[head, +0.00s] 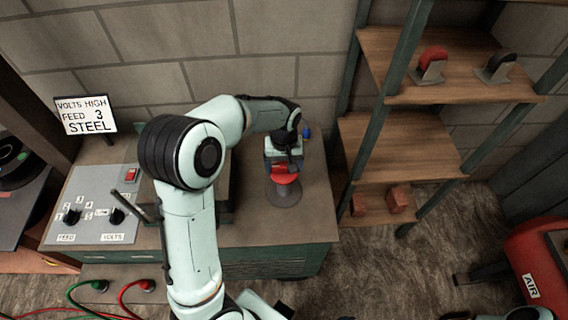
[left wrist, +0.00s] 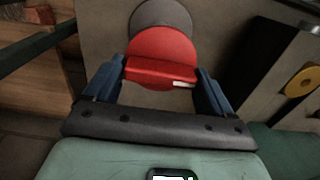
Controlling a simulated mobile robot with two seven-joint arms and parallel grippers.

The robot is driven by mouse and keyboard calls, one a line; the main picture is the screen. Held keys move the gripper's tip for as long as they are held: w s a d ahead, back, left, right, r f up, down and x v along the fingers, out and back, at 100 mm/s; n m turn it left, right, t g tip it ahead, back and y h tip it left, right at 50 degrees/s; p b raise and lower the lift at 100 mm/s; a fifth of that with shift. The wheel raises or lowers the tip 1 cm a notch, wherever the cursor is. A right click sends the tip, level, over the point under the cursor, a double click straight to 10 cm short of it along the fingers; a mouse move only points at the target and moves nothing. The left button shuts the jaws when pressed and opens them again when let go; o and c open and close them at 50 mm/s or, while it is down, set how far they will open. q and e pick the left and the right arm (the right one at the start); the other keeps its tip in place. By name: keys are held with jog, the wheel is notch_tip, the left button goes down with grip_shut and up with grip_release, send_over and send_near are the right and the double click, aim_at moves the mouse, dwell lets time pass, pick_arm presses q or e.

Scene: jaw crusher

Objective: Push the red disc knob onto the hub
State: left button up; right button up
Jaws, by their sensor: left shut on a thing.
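The red disc knob (head: 286,180) is at the right end of the bench, over a grey round base (head: 283,196). My left gripper (head: 284,166) reaches down from above and is shut on the knob's raised bar. In the left wrist view the knob (left wrist: 162,48) lies between the two blue fingers, with a white mark on its bar. Part of the grey round base (left wrist: 158,13) shows past the knob. The hub's contact with the knob is hidden, so I cannot tell whether they touch. My right gripper is not in view.
A control panel (head: 92,200) with black dials and a sign (head: 85,115) stand at the left. A small blue thing (head: 306,133) is behind the gripper. Shelves (head: 400,145) stand at the right, with red and black items. A red air tank (head: 528,262) is at the lower right.

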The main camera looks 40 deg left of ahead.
pick_arm(q)
jog(key=shift+f+b, duration=0.3)
jog(key=shift+f, duration=0.3)
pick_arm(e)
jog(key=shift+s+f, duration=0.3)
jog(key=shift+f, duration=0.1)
pick_arm(q)
jog(key=o, duration=0.8)
notch_tip(320, 180, up, 13)
jog(key=p, duration=0.1)
jog(key=shift+r, duration=0.2)
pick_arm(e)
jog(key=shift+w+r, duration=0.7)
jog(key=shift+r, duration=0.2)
